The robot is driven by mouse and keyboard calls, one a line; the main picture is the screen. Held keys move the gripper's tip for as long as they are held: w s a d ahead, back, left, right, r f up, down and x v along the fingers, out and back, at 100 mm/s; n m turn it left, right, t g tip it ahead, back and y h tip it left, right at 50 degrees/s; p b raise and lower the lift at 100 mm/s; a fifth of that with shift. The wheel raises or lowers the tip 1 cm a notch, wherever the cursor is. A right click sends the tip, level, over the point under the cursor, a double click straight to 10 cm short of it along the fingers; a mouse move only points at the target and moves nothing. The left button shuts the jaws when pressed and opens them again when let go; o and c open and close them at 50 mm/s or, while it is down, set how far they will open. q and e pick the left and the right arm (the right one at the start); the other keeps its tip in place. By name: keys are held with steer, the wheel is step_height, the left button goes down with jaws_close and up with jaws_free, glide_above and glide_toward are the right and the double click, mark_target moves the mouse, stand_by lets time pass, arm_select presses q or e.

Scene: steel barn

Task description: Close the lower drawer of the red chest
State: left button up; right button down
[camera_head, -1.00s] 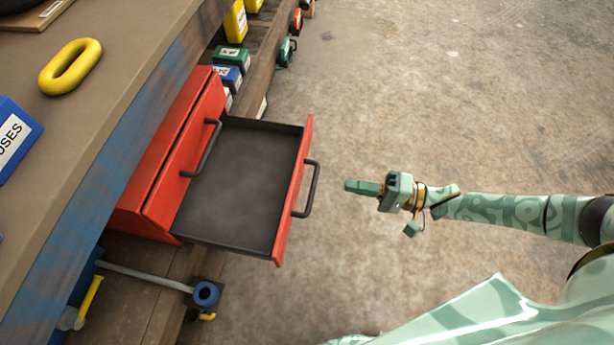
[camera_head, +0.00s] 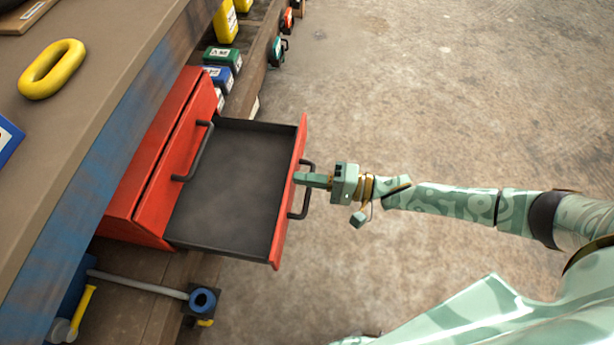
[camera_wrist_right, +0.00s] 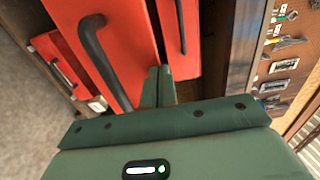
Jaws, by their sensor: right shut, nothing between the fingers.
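The red chest (camera_head: 135,205) stands under the workbench in the head view. Its lower drawer (camera_head: 225,190) is pulled well out to the right, with a dark, empty inside and a red front with a black handle (camera_head: 292,214). A second black handle (camera_head: 193,150) is on the upper part of the chest. My right gripper (camera_head: 298,178) is shut and empty, its fingertips at the drawer front by the handle. In the right wrist view the shut fingers (camera_wrist_right: 158,85) point at the red drawer front (camera_wrist_right: 130,45) beside its handle (camera_wrist_right: 98,55). Contact cannot be told. My left gripper is not in view.
The workbench (camera_head: 95,110) runs along the left, with a yellow ring (camera_head: 52,69) on it. Coloured boxes, one of them green (camera_head: 222,58), sit on the lower shelf beyond the chest. A blue-ended grey bar (camera_head: 150,285) lies nearer. The concrete floor at right is clear.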

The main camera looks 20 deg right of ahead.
steer(key=shift+a, duration=0.1)
steer(key=x, duration=0.8)
steer(key=shift+w+a, duration=0.1)
steer(key=shift+w, duration=0.1)
steer(key=b+x, duration=0.1)
steer(key=x, duration=0.8)
steer(key=shift+w+a+f+b, duration=0.1)
steer(key=shift+w+a+b, duration=0.1)
steer(key=shift+b, duration=0.2)
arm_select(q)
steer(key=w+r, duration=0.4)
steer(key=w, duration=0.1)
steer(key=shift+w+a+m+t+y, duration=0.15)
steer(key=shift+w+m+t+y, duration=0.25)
arm_select(e)
steer(key=shift+w+a, duration=0.15)
steer(key=shift+a, duration=0.15)
